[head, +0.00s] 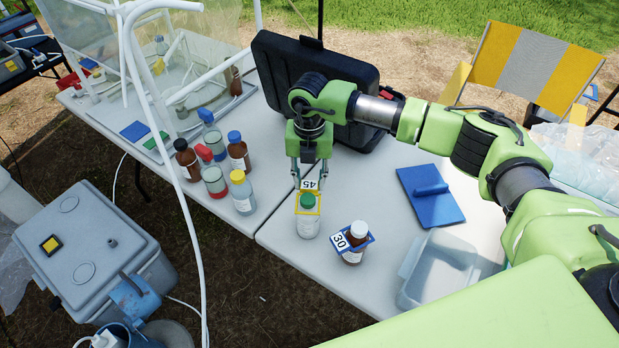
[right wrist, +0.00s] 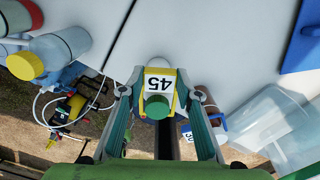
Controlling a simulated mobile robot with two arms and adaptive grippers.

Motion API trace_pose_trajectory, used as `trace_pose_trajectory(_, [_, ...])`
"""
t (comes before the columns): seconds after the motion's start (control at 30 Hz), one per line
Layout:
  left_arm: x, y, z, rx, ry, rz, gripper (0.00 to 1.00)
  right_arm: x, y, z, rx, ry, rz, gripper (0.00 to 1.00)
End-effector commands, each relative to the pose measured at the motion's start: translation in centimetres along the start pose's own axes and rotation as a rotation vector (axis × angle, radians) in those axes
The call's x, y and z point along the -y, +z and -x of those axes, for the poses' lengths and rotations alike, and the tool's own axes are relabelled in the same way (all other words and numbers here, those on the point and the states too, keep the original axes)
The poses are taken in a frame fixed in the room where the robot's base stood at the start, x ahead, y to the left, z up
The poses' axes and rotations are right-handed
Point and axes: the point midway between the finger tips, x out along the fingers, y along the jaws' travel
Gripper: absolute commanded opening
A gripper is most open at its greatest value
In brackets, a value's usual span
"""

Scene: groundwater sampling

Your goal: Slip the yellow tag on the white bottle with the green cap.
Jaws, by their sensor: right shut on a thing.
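The white bottle (head: 307,226) with the green cap (head: 307,200) stands upright near the table's front edge. The green cap also shows in the right wrist view (right wrist: 157,107). My right gripper (head: 309,183) points down just behind the cap and is shut on the yellow tag (head: 308,212), which bears the number 45. The tag's label (right wrist: 160,82) shows between the fingertips in the right wrist view. The tag's yellow frame appears around the cap; I cannot tell whether it rests on the bottle. My left gripper is not in view.
A brown bottle (head: 352,254) with a blue tag marked 30 stands close to the right. A clear tub (head: 440,270) and a blue clipboard-like board (head: 430,194) lie further right. Several bottles cluster at left. A black case (head: 290,75) stands behind my gripper.

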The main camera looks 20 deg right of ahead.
Motion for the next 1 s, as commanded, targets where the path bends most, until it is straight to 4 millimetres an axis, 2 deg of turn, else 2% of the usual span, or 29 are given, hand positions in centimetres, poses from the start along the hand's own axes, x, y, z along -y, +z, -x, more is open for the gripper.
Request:
trace_pose_trajectory(0.23, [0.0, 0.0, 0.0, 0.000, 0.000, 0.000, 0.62, 0.0, 0.0, 0.0, 0.000, 0.000, 0.000, 0.17])
trace_pose_trajectory(0.27, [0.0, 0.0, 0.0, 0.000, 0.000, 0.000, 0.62, 0.0, 0.0, 0.0, 0.000, 0.000, 0.000, 0.36])
trace_pose_trajectory(0.3, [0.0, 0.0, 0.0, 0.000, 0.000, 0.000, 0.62, 0.0, 0.0, 0.0, 0.000, 0.000, 0.000, 0.47])
trace_pose_trajectory(0.33, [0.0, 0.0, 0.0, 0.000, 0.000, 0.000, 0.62, 0.0, 0.0, 0.0, 0.000, 0.000, 0.000, 0.51])
trace_pose_trajectory(0.73, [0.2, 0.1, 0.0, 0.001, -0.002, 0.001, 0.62, -0.1, 0.1, 0.5, 0.001, 0.002, 0.000, 0.51])
trace_pose_trajectory(0.87, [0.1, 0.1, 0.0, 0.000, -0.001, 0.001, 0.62, -0.1, 0.1, 2.2, 0.002, 0.003, 0.000, 0.51])
trace_pose_trajectory(1.0, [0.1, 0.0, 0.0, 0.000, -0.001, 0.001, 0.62, -0.1, 0.1, 5.2, 0.003, 0.003, 0.001, 0.51])
